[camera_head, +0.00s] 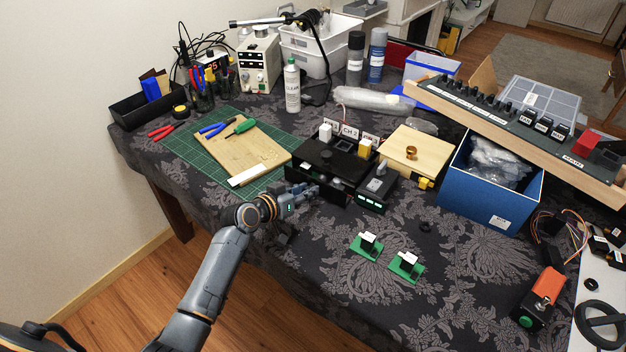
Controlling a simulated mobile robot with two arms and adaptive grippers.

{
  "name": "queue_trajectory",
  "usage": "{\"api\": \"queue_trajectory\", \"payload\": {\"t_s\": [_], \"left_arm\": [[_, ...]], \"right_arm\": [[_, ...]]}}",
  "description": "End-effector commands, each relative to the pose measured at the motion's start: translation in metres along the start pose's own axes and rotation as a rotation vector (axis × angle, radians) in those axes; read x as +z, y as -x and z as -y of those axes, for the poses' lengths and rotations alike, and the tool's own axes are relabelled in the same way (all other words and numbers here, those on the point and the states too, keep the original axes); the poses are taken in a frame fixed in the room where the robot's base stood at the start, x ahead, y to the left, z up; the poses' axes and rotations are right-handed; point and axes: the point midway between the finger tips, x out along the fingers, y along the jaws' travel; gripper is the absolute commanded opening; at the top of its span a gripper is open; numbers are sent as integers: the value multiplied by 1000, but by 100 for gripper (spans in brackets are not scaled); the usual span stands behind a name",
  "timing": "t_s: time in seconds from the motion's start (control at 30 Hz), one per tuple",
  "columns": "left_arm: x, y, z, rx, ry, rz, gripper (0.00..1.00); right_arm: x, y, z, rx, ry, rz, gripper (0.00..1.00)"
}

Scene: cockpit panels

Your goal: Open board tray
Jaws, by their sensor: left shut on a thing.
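A black box unit (337,152) with white "CH" labels on top stands near the middle of the table. The board tray appears to be the low black part at its front, but its outline is dark and partly covered by my gripper, so I cannot tell how far out it is. My left gripper (308,192) is at the unit's front left, shut on what looks like the tray's front. The exact contact is too small to see. Two small green boards (367,247) (406,267) lie apart on the tablecloth in front. My right gripper is out of view.
A black device with green lights (376,190) stands close on the right of the unit. A wooden board (243,153) lies on a green mat (186,146) to the left. A blue box (478,199) stands farther right. The cloth around the green boards is mostly clear.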

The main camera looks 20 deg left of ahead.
Motion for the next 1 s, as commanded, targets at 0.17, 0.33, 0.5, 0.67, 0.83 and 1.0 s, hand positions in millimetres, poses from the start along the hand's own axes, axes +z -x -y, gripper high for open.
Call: {"api": "queue_trajectory", "payload": {"t_s": [0.17, 0.33, 0.5, 0.67, 0.83, 1.0], "left_arm": [[18, 39, 2, -4, -4, 12, 0], [23, 54, 0, 0, -1, 7, 0], [23, 54, 0, 0, 1, 4, 0], [23, 54, 0, 0, 1, 4, 28], [23, 54, 0, 0, 1, 4, 50], [23, 54, 0, 1, 1, 5, 50]], "right_arm": [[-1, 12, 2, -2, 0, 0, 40], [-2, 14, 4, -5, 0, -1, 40], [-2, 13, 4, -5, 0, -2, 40], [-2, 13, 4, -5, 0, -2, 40], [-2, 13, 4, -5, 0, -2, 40], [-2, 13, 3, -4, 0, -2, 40]]}}
